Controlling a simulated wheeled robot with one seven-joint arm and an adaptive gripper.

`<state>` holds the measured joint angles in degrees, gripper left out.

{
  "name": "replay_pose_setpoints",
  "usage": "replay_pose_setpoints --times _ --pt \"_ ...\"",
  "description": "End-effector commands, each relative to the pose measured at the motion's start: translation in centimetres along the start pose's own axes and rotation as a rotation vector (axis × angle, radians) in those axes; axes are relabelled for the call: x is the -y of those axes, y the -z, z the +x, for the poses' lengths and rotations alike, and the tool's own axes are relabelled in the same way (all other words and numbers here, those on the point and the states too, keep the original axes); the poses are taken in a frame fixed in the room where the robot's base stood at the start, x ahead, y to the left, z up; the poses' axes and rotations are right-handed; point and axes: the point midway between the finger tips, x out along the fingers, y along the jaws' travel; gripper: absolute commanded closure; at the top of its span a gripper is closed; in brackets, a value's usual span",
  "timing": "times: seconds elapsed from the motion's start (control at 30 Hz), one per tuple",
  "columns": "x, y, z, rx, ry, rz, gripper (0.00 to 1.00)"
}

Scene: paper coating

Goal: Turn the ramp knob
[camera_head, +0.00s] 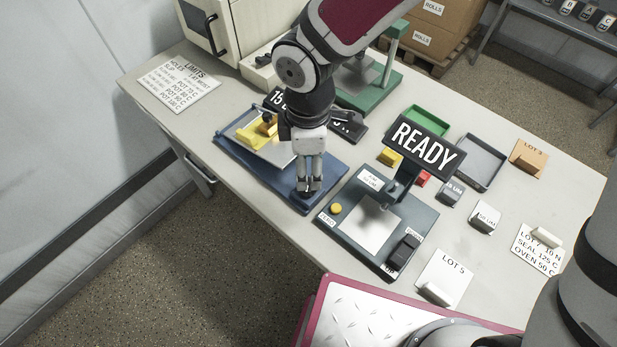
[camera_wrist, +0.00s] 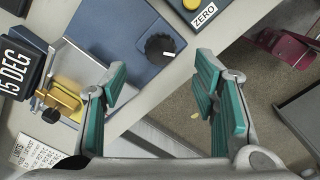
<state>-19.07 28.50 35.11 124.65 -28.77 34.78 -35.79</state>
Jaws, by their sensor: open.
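The ramp knob is a round black dial (camera_wrist: 160,47) with a white pointer mark, on the blue base (camera_wrist: 105,32) of the tilt device. In the wrist view it lies ahead of my fingertips, roughly centred between them, not gripped. In the head view my gripper (camera_head: 310,188) points down over the near right end of the blue base (camera_head: 235,153) and mostly hides the knob. My gripper (camera_wrist: 162,85) is open, with teal finger pads apart and nothing between them. A black sign reading 15 DEG (camera_wrist: 15,68) stands by the ramp; my arm partly covers it in the head view.
A yellow block (camera_head: 252,133) with a brass clamp sits on the ramp plate. Right of the base stands a device with a READY sign (camera_head: 425,146) and a yellow ZERO button (camera_head: 336,208). A LIMITS sheet (camera_head: 180,83) lies at left. The table's front edge is close.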

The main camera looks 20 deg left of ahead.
Motion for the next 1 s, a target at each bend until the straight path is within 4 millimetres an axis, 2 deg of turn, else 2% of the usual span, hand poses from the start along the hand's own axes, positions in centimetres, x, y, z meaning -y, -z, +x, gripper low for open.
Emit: replay_pose_setpoints --times 0.1,0.3,0.5,0.77,0.87,1.0 --pt "0.2 0.0 2.5 0.001 0.005 -0.002 0.46" --pt "0.1 0.0 5.2 0.001 0.003 0.0 0.46" --pt "0.1 0.0 6.4 0.001 0.001 0.001 0.46" --pt "0.1 0.0 6.5 0.001 0.001 0.001 0.46" --pt "0.0 0.0 6.5 0.001 0.001 0.001 0.64" --pt "0.0 0.0 6.5 0.001 0.0 0.001 0.94"
